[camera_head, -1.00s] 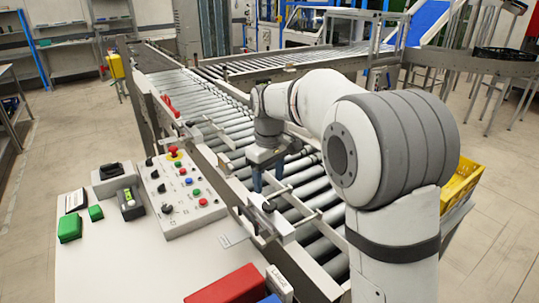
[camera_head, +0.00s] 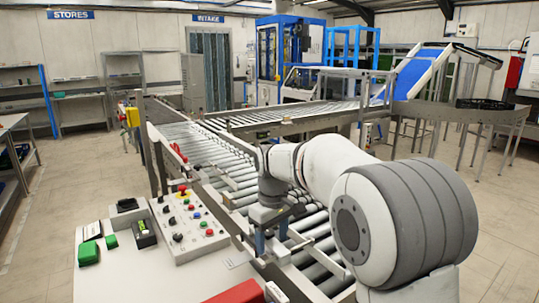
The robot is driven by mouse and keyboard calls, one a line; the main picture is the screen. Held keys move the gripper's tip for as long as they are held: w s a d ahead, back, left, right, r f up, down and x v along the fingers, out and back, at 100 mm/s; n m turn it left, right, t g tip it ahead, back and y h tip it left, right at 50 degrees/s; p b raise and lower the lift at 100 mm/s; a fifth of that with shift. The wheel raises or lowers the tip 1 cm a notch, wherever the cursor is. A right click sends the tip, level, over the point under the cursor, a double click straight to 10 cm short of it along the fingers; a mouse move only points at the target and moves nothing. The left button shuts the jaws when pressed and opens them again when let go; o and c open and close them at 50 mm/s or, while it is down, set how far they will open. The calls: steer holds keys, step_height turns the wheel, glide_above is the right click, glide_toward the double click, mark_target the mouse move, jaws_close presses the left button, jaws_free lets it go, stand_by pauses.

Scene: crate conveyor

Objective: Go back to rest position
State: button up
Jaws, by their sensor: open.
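My gripper (camera_head: 272,239) hangs from my arm over the near roller conveyor (camera_head: 215,165), close to its near-side rail. Its two blue fingers point down and stand apart, with nothing seen between them. How high the fingertips are above the rail and rollers I cannot tell. The rest of my arm reaches in from the lower right and hides part of the conveyor.
A control panel (camera_head: 188,222) with buttons stands on a white table (camera_head: 115,270) at the lower left, beside green blocks (camera_head: 88,252) and a red object (camera_head: 237,293). A second conveyor (camera_head: 290,118) crosses behind. Open floor (camera_head: 65,185) lies at the left.

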steer(key=s+d+f+m+t, duration=0.1)
steer(key=s+d+m, duration=0.3)
steer(key=s+d, duration=0.3)
steer(key=s+d+f+m+t, duration=0.1)
steer(key=s+d+m, duration=0.3)
steer(key=s, duration=1.3)
steer(key=d+f, duration=0.1)
steer(key=d, duration=0.2)
steer(key=shift+s+d+m+t, duration=0.3)
steer(key=shift+s+t, duration=0.1)
steer(key=shift+c, duration=0.2)
